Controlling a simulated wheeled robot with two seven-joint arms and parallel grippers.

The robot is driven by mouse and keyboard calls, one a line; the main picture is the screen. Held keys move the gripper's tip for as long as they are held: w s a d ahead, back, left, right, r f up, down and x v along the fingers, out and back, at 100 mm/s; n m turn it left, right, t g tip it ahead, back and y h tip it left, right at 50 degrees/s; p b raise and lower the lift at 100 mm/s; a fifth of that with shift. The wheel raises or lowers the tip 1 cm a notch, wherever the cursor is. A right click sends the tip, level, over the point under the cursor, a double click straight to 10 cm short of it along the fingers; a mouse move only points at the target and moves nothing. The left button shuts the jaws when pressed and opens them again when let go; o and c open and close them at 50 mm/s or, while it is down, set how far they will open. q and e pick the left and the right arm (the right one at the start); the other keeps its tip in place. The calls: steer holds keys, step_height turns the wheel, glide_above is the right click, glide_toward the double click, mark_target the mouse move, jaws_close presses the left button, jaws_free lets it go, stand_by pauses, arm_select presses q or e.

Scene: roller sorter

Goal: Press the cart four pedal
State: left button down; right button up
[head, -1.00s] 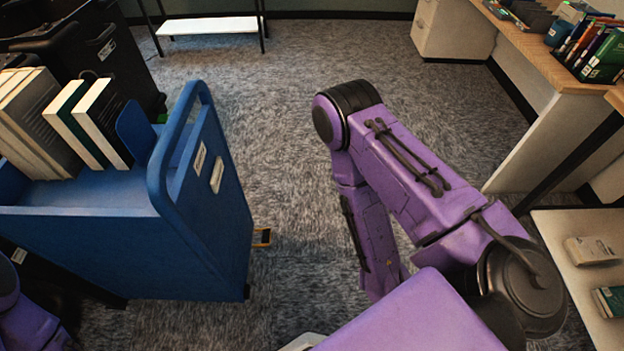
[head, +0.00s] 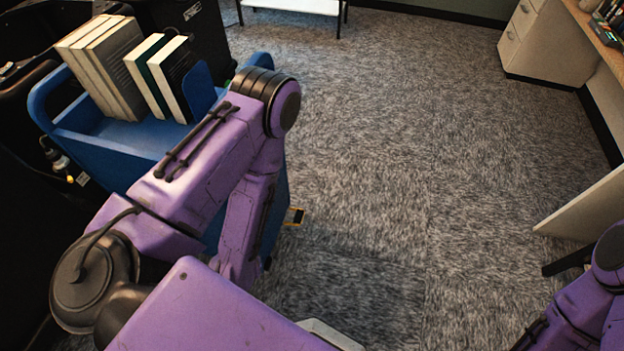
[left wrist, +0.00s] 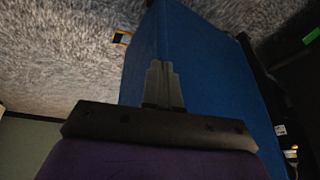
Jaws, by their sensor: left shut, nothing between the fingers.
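The blue cart (head: 95,160) stands at the left with books on its top. A small yellow-edged piece (head: 294,216), which looks like the pedal, sits low at the cart's near right end, just above the carpet. It also shows in the left wrist view (left wrist: 122,38), left of the cart's blue panel (left wrist: 195,60). My left gripper (left wrist: 161,66) is shut and empty, in front of that panel, with the pedal ahead and to the left of its tips. In the head view my left arm covers part of the cart and hides the gripper. My right gripper is out of frame.
Several books (head: 110,65) stand upright on the cart. Black bins or equipment (head: 180,25) stand behind it. A low white table (head: 290,6) is at the back, and a cabinet (head: 540,45) and desk are at the right. The carpet between is clear.

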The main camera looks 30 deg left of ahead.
arm_select(q)
steer(key=shift+a+f, duration=0.1)
steer(key=w+a+f+m+h+b, duration=0.1)
steer(key=w+f+b, duration=0.7)
steer(key=f+b, duration=0.25)
steer(key=w+a+f+b, duration=0.2)
steer(key=w+f+b, duration=0.6)
steer(key=f+b, duration=0.3)
steer(key=w+a+f+m+h+b, duration=0.1)
steer(key=w+f+b, duration=0.3)
steer(key=w+b, duration=0.4)
steer(key=w+a+f+m+h+b, duration=0.1)
steer(key=w+a+f+m+b, duration=0.1)
steer(key=w+f+b, duration=0.3)
steer(key=w+a+b, duration=0.1)
steer(key=w+b, duration=0.3)
steer(key=w, duration=0.1)
steer(key=shift+w+f, duration=0.15)
steer(key=shift+w, duration=0.1)
steer(key=shift+a+f, duration=0.1)
